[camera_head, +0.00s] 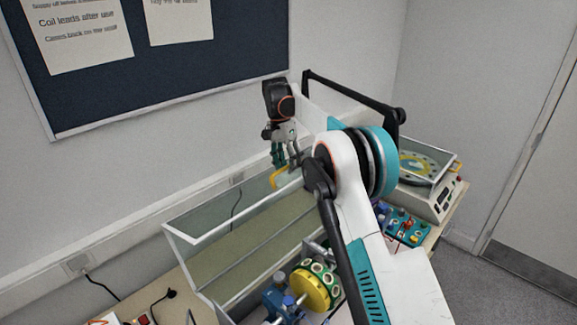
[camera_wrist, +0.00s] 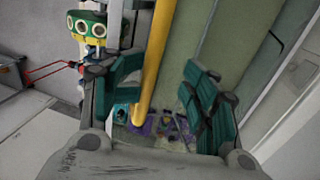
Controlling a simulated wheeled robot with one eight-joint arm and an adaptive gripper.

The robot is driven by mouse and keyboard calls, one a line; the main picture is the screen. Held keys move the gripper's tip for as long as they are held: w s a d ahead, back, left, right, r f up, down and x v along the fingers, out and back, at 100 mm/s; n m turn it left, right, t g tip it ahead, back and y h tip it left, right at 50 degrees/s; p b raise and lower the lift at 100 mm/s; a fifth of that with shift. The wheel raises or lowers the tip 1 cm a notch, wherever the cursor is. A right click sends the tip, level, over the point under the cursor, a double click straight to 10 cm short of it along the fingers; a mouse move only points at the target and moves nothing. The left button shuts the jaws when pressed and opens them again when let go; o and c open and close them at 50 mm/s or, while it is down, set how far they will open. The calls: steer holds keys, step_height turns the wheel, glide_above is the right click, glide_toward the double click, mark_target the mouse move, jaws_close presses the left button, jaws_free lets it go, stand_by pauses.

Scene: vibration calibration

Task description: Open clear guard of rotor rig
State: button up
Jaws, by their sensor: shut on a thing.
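The clear guard (camera_head: 200,242), a see-through cover with a pale frame, stands raised and tilted beside the rotor rig. Its yellow handle (camera_head: 277,178) is at its upper edge, under my gripper (camera_head: 284,160). In the wrist view the handle shows as a long yellow bar (camera_wrist: 156,60) between the two teal fingers of my gripper (camera_wrist: 165,100), close to the left finger. My gripper is shut on the handle. The rig's rotor (camera_head: 312,287), a yellow disc with a green ring of holes, is uncovered towards the front. My arm hides part of the rig.
A bench instrument with a clear-lidded round dial (camera_head: 418,165) stands at the right, behind my arm. A teal block with coloured knobs (camera_head: 405,228) is beside it. A black plug and cable (camera_head: 160,300) lie at the left. A wall with a notice board (camera_head: 180,60) rises behind.

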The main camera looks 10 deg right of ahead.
steer(key=shift+w+d, duration=0.2)
steer(key=shift+r, duration=0.15)
steer(key=s+v, duration=0.1)
steer(key=v, duration=0.5)
steer(key=shift+w+r, duration=0.45)
steer(key=shift+r, duration=0.1)
steer(key=shift+r, duration=0.1)
